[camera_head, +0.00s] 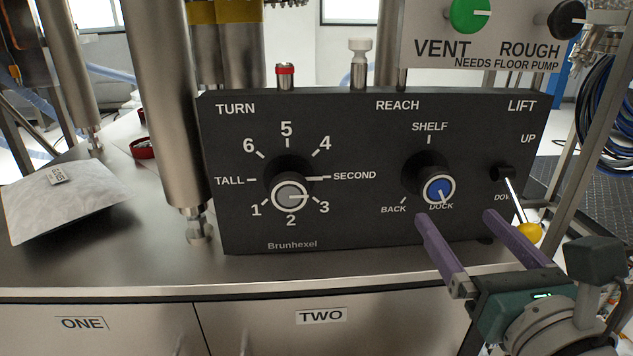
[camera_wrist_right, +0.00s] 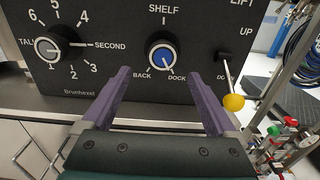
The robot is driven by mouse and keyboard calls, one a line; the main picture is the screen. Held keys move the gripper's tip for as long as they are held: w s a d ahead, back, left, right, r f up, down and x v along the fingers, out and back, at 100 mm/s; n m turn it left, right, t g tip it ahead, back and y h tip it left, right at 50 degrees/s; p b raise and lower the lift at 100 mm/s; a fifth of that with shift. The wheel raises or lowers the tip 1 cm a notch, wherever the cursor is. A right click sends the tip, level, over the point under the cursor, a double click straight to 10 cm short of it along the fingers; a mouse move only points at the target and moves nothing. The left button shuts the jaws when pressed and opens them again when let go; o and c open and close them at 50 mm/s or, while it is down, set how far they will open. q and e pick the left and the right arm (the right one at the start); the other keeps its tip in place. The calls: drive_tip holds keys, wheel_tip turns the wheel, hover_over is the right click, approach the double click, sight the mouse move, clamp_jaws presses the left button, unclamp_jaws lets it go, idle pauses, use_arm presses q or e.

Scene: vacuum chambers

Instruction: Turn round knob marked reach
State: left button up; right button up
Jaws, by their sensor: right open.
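The round reach knob (camera_head: 439,190) has a blue face with a pale rim, below the REACH label on the black control panel (camera_head: 365,215). Its white pointer line points down and right, towards DOCK; SHELF is above and BACK is at lower left. In the right wrist view the reach knob (camera_wrist_right: 162,58) sits between and beyond my fingertips. My right gripper (camera_head: 456,216) is open and empty, its two purple fingers apart and pointing at the panel, just below the knob. It does not appear to touch the knob. My left gripper is not in view.
A grey turn knob (camera_head: 290,196) is left on the panel. A lift lever with a yellow ball (camera_head: 529,232) is close to my right finger. A steel column (camera_head: 165,110) and a silver pouch (camera_head: 65,200) are at left. The VENT/ROUGH panel (camera_head: 485,45) hangs above.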

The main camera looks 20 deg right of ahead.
sight(439, 191)
drive_tip(key=x, duration=0.9)
drive_tip(key=shift+d+b, duration=0.2)
drive_tip(key=shift+b, duration=0.2)
drive_tip(key=shift+c, duration=0.4)
drive_tip(key=c, duration=1.3)
drive_tip(key=shift+o, duration=0.2)
drive_tip(key=shift+r, duration=0.1)
